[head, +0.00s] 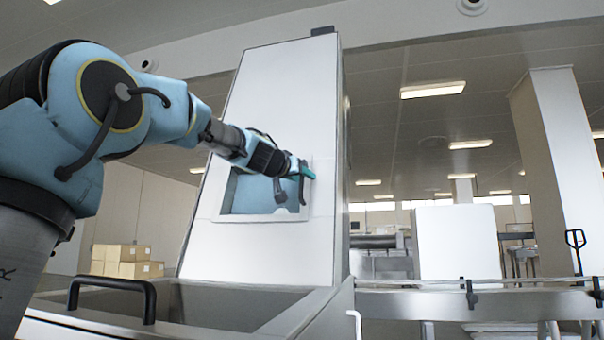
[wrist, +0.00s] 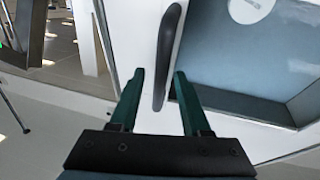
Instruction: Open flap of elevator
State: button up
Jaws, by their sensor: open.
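The elevator (head: 262,110) is a tall white cabinet. Its front has a framed window-like flap (head: 222,217) with a grey-blue area inside the frame. The flap's dark curved handle (head: 302,190) is at the right side of this frame. In the wrist view the handle (wrist: 168,48) lies between the green fingers of my gripper (wrist: 158,73), one finger on each side. The gripper is open, and gaps show between the fingers and the handle. The frame's edge (wrist: 245,112) is right of the handle in the wrist view. The flap looks closed. My gripper (head: 304,170) partly covers the handle's top in the head view.
A metal bin or cover with a black bar handle (head: 112,284) stands in front of the elevator. Cardboard boxes (head: 126,262) are stacked at the left behind. A conveyor rail (head: 440,303) runs to the right. A white pillar (head: 562,170) stands farther right.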

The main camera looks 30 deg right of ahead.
grip_shut()
dwell(0.3)
dwell(1.1)
